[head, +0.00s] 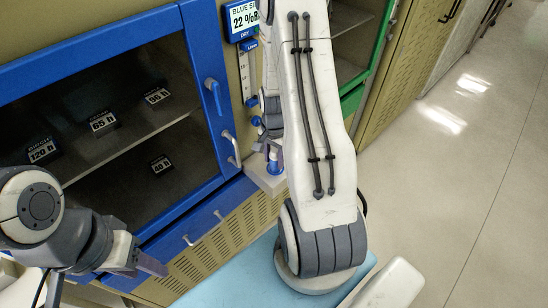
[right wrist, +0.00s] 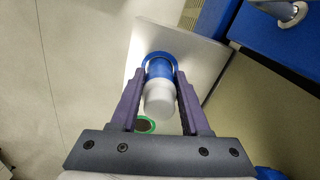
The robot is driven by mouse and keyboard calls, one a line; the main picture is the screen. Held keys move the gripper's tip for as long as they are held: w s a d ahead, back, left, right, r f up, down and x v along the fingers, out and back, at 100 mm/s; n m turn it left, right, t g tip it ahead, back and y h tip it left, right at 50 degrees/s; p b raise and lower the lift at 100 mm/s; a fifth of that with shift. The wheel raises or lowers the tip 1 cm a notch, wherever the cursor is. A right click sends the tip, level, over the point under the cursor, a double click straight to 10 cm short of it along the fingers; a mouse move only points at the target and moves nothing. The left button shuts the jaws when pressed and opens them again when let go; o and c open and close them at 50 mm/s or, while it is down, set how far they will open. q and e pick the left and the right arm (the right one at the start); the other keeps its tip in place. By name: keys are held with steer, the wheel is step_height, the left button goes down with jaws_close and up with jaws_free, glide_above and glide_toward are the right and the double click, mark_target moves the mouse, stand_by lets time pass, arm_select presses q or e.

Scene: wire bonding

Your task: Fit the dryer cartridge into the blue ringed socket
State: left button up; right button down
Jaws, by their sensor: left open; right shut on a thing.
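The dryer cartridge (right wrist: 159,98) has a white end and a blue part, and sits between the fingers of my right gripper (right wrist: 161,74), which is shut on it. The blue ringed socket (right wrist: 159,56) is at the cartridge's far end, in a pale metal shelf. The cartridge lines up with the ring, but I cannot tell how deep it sits. In the head view my right arm partly hides this place, and blue shows above the bracket (head: 265,180). My left gripper (head: 152,266) is open and empty at the lower left.
A green ring (right wrist: 145,125) lies on the same shelf, nearer the wrist. A blue-framed cabinet (head: 165,213) with labelled dark boxes stands at the left, its handle (head: 233,150) close to the bracket. A humidity display (head: 244,18) is above. The floor at the right is clear.

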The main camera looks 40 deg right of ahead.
steer(key=shift+f+b, duration=0.85)
steer(key=shift+f, duration=0.4)
steer(key=shift+c, duration=1.5)
jaws_free()
steer(key=shift+r, duration=0.1)
step_height(320, 180, up, 10)
steer(key=shift+r, duration=0.15)
steer(key=shift+s, duration=0.1)
